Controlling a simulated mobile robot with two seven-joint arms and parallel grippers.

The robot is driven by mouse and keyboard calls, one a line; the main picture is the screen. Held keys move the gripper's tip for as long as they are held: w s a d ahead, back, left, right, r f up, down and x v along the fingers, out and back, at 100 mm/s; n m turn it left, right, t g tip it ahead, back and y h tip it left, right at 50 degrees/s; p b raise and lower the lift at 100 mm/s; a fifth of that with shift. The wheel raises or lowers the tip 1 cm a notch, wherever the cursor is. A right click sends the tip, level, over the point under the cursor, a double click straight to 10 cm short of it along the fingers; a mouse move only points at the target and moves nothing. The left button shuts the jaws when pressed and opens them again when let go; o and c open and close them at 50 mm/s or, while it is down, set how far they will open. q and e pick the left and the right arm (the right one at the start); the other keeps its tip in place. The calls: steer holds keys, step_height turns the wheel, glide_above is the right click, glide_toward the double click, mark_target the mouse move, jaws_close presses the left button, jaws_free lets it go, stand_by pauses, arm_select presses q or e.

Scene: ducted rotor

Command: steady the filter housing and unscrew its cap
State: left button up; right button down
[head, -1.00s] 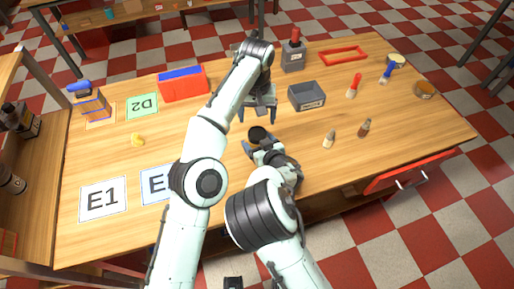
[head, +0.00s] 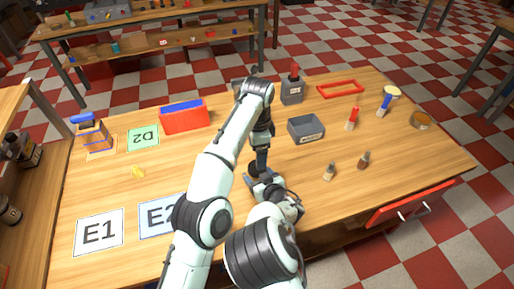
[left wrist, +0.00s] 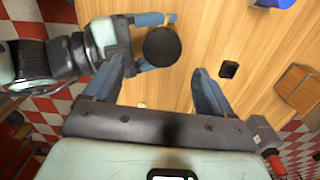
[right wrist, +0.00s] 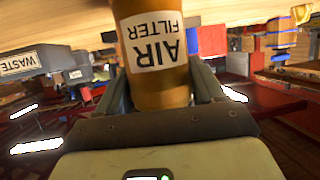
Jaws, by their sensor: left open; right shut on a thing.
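The filter housing (right wrist: 157,80) is an amber cylinder with a white AIR FILTER label, large in the right wrist view. My right gripper (right wrist: 158,95) is shut around its body. The round black cap (left wrist: 162,46) shows from above in the left wrist view, and partly in the head view (head: 253,168) behind my grippers. My left gripper (left wrist: 160,72) is open, with its fingers pointing toward the cap from above and apart from it in that view. My right gripper (head: 262,184) is low beside the housing in the head view, where the amber body is mostly hidden.
A grey waste bin (head: 306,129) stands right of the grippers. Two small bottles (head: 330,171) (head: 363,160) stand near the front right. A red bin (head: 184,119) and marked mats (head: 99,232) lie to the left. The table between mats and grippers is mostly clear.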

mark_target(257, 179)
arm_select(q)
steer(key=m, duration=0.6)
steer(key=shift+r+m, duration=0.15)
steer(key=shift+m, duration=0.15)
steer(key=m, duration=0.5)
steer(key=shift+w+r+m, duration=0.1)
steer(key=shift+r+m, duration=0.1)
steer(key=shift+m, duration=0.2)
steer(key=shift+f, duration=0.35)
step_height(257, 179, down, 7)
steer(key=shift+f, duration=0.15)
steer(key=c, duration=1.1)
steer(key=n, duration=0.6)
